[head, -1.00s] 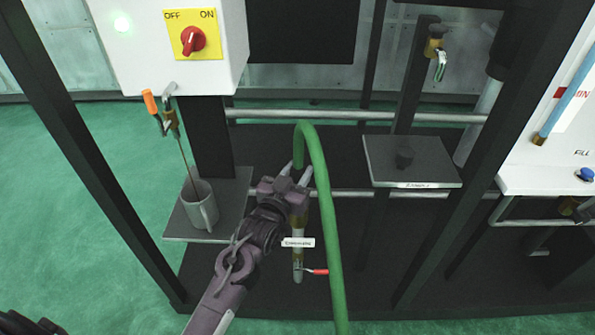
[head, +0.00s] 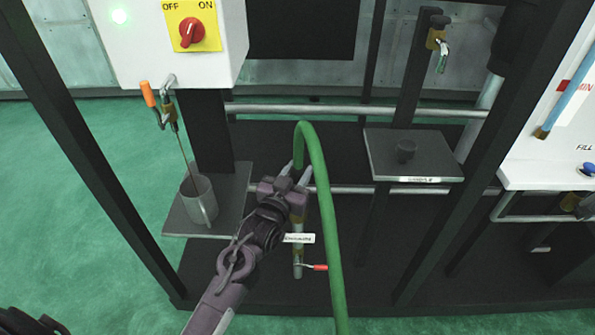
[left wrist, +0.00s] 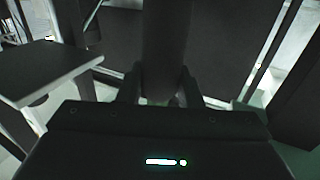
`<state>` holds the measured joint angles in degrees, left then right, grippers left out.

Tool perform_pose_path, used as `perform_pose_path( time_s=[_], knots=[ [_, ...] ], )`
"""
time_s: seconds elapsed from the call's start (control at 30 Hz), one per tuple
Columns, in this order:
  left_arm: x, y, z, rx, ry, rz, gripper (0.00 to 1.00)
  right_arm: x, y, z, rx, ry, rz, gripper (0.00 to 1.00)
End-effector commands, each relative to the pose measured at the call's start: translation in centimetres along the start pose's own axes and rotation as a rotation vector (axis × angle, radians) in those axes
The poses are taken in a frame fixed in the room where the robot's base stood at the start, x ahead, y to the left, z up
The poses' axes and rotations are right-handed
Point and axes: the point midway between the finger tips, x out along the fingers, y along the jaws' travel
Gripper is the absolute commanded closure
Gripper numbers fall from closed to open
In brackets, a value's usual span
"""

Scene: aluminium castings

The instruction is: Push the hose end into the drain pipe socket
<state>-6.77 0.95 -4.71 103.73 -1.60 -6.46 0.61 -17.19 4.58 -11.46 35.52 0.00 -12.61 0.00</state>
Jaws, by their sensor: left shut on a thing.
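My left gripper (head: 297,172) is shut on the green hose (head: 328,215) near its end. The hose rises from the fingers, arcs over and hangs down to the right, in front of the rack. In the left wrist view the hose (left wrist: 165,45) is a dark upright cylinder between the two fingers (left wrist: 160,88). The drain pipe (head: 297,256), with a red-handled valve and a white label, stands directly below the gripper. The socket and the hose's tip are hidden behind my gripper, so I cannot tell whether they touch.
A grey mug (head: 199,200) stands on a shelf (head: 235,190) at left, under an orange-handled tap (head: 148,94). A second shelf (head: 420,165) is at right. Rails and dark posts surround the pipe. A switch box (head: 190,70) hangs above left.

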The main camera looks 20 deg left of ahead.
Motion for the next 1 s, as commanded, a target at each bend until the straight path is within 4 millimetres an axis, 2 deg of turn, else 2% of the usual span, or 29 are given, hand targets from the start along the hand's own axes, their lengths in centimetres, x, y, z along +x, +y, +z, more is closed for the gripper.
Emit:
perform_pose_path(
  time_s=[0.87, 0.9, 1.0],
  knots=[
    [0.0, 0.0, 1.6, 0.0, 0.004, 0.0, 1.0, 1.0, 0.0, 0.1, 0.0, 0.0, 0.0, 0.43],
    [0.0, 0.0, 1.6, 0.0, 0.004, 0.0, 0.65, 1.0, 0.0, 0.1, 0.0, 0.0, 0.0, 0.43],
    [0.0, 0.0, 1.6, 0.0, 0.003, 0.0, 0.52, 0.9, 0.0, 0.1, 0.0, 0.0, 0.0, 0.43]
  ],
)
